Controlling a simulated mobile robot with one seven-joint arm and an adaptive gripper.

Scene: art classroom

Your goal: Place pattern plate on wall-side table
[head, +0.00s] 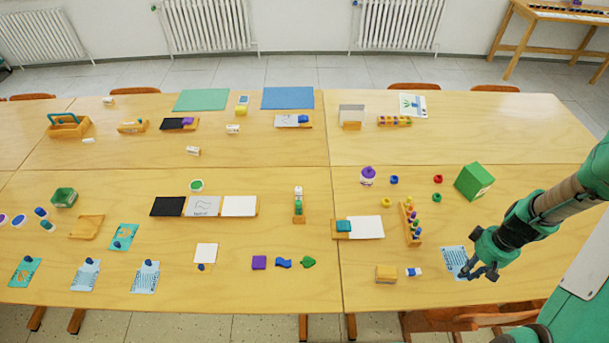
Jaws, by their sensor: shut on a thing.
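A pale blue pattern plate (452,258) with darker wavy lines shows at the right front of the large wooden table (370,285). My gripper (473,274) reaches in from the right and is shut over the plate's right part. The fingers hide the spot they grip. I cannot tell whether the plate touches the tabletop or is slightly above it. Two similar pale blue plates (84,275) (145,277) with blue knobs lie at the front left. A wooden table (555,14) stands by the wall at the upper right, with a dark tray on it.
Chairs (430,318) stand along the table's edges. Tiled floor separates the tables from the wall.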

